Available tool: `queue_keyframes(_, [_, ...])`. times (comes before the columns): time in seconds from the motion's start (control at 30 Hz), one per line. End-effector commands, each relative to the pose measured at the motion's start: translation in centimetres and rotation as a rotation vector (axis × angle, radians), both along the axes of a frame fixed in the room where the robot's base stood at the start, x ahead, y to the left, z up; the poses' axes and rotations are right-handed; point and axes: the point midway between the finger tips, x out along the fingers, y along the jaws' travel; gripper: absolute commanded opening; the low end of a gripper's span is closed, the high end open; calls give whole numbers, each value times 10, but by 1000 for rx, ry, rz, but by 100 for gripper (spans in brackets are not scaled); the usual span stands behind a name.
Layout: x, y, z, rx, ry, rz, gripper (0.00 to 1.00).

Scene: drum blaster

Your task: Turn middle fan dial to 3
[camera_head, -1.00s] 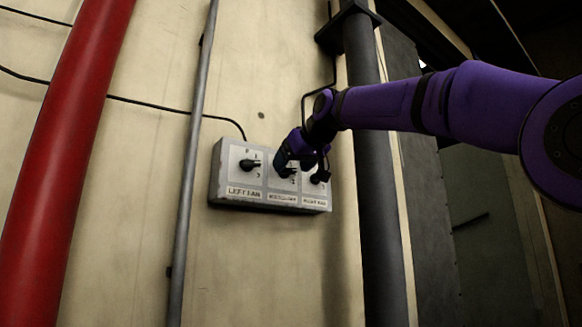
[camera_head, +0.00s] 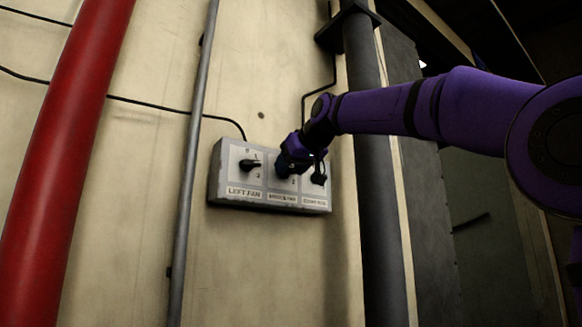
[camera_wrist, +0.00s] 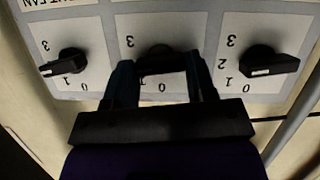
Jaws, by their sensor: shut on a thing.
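A grey control box (camera_head: 270,208) with three black dials hangs on the wall. My gripper (camera_head: 288,166) is at its middle panel and hides most of the middle dial in the head view. In the wrist view, which shows the panel upside down, my gripper's fingers (camera_wrist: 158,68) sit on either side of the middle dial (camera_wrist: 155,57), shut on it. Its numbers 3, 1 and 0 show; where its pointer stands is hard to tell. The left fan dial (camera_head: 250,165) also shows in the wrist view (camera_wrist: 268,65). The right fan dial (camera_wrist: 70,60) is free of the gripper.
A thin grey pipe (camera_head: 192,160) runs up the wall left of the box, and a thick red pipe (camera_head: 65,160) stands farther left. A dark column (camera_head: 378,200) stands right of the box, behind my arm. A black cable (camera_head: 235,124) enters the box's top.

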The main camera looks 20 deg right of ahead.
Motion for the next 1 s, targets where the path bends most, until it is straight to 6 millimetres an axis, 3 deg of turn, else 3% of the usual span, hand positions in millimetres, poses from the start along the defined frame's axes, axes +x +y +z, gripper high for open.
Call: queue_keyframes(1.0, [2,-6,-1,617,166,-1,27])
